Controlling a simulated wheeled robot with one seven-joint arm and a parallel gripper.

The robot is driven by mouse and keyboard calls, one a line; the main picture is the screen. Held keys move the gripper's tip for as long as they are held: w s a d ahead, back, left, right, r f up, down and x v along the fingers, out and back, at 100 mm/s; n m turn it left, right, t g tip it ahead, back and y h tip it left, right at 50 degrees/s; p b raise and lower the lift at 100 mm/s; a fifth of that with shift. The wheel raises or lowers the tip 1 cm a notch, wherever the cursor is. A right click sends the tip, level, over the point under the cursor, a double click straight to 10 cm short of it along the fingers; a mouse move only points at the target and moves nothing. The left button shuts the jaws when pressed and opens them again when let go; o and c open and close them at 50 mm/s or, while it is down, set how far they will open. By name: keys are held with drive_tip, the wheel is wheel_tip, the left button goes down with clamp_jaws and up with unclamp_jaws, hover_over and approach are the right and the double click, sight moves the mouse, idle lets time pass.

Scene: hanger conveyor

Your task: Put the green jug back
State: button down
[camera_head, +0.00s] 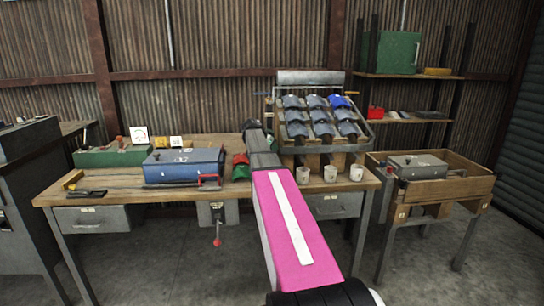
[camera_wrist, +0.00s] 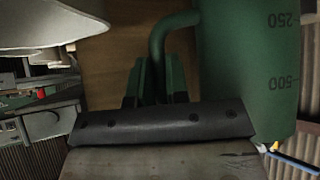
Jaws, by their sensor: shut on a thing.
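The green jug (camera_wrist: 235,70) fills the right side of the wrist view, with dark volume marks on its wall. Its curved handle (camera_wrist: 158,45) runs down between the green-looking fingers of my gripper (camera_wrist: 157,85). My gripper is shut on this handle. In the head view my pink and grey arm reaches over the workbench (camera_head: 115,190), its far end in front of the back wall. I cannot make out the jug there; the arm seems to hide it.
A blue toolbox (camera_head: 184,165) and a green case (camera_head: 112,157) stand left of my arm. Several white cups (camera_head: 330,174) and a tilted rack (camera_head: 365,121) of dark pieces are on the right. A wooden crate (camera_head: 465,188) and a shelf (camera_head: 400,120) lie farther right.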

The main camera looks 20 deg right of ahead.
drive_tip(key=shift+f, duration=1.75)
drive_tip(key=c, duration=1.1)
unclamp_jaws()
drive_tip(key=shift+f, duration=0.1)
drive_tip(key=v, duration=1.2)
